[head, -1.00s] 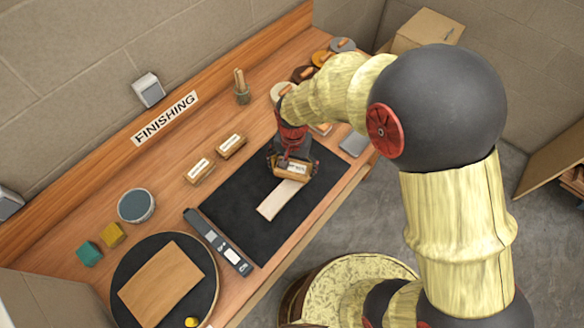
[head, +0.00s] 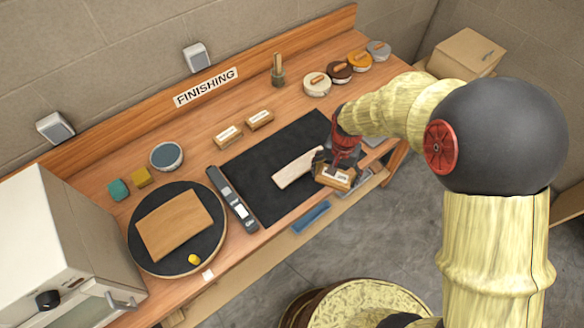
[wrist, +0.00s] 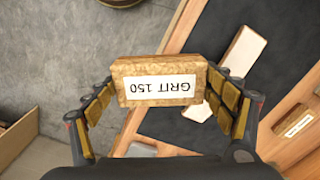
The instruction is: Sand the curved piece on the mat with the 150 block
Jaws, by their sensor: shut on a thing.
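My gripper (head: 338,165) is shut on the 150 block (head: 335,180), a brown block with a white label. In the wrist view the block (wrist: 155,85) sits between the fingers, its "GRIT 150" label upside down. The pale curved piece (head: 292,170) lies on the black mat (head: 262,190). The block appears raised near the mat's front right corner, beside the piece's right end. The wrist view shows the piece (wrist: 243,52) to the block's right, partly hidden by a finger. Whether the block touches anything is unclear.
Two more labelled blocks (head: 228,136) (head: 260,119) lie behind the mat. A dark strip tool (head: 232,200) lies along its left edge. A round black pad (head: 150,258) bears a wooden board. Several round discs (head: 340,71) stand at the back right. A blue object (head: 310,217) shows below the bench's front edge.

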